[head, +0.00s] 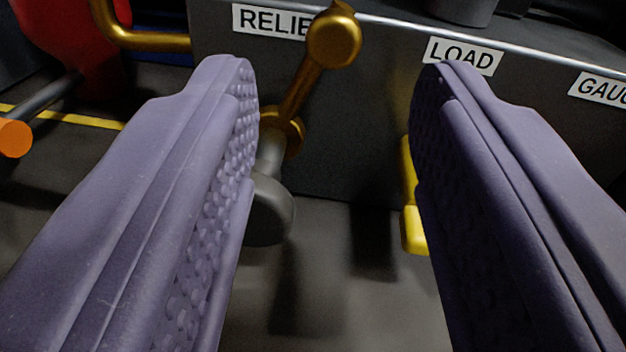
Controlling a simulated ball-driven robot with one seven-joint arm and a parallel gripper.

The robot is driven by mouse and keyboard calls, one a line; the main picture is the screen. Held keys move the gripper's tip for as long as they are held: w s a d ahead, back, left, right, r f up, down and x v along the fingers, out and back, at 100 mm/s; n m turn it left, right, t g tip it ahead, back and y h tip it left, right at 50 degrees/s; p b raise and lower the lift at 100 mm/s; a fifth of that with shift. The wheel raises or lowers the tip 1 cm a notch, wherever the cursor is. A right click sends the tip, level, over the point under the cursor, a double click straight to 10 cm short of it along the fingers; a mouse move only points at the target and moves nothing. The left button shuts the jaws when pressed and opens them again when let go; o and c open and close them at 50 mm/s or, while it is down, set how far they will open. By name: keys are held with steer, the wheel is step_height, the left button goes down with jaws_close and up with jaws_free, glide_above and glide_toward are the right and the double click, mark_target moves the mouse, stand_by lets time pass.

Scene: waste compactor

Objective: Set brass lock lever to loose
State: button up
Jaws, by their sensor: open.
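A brass lever (303,88) with a round knob stands at the front of a dark grey panel, just below a label that reads "RELIE", its end covered by the knob. The lever tilts up and to the right from a brass hub, with a grey shaft and rounded grey part below. No "lock" or "loose" marking shows. My gripper (335,75) is open and empty, its two purple padded fingers wide apart. The knob is between the fingertips in the picture, nearer the left one. I cannot tell the depth between fingers and lever.
A yellow handle (414,230) sits under the "LOAD" label (463,53), partly behind the right finger. A "GAUG" label (602,88) is cut off at right. Upper left are a brass curved bar (150,40), a red body (75,40) and an orange-tipped rod (14,138).

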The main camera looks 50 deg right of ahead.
mark_target(334, 47)
steer(key=b+x, duration=0.2)
steer(key=x, duration=0.4)
steer(key=shift+f, duration=0.15)
steer(key=shift+w+d+b, duration=0.4)
steer(key=shift+d, duration=0.05)
steer(key=shift+c, duration=0.4)
jaws_close()
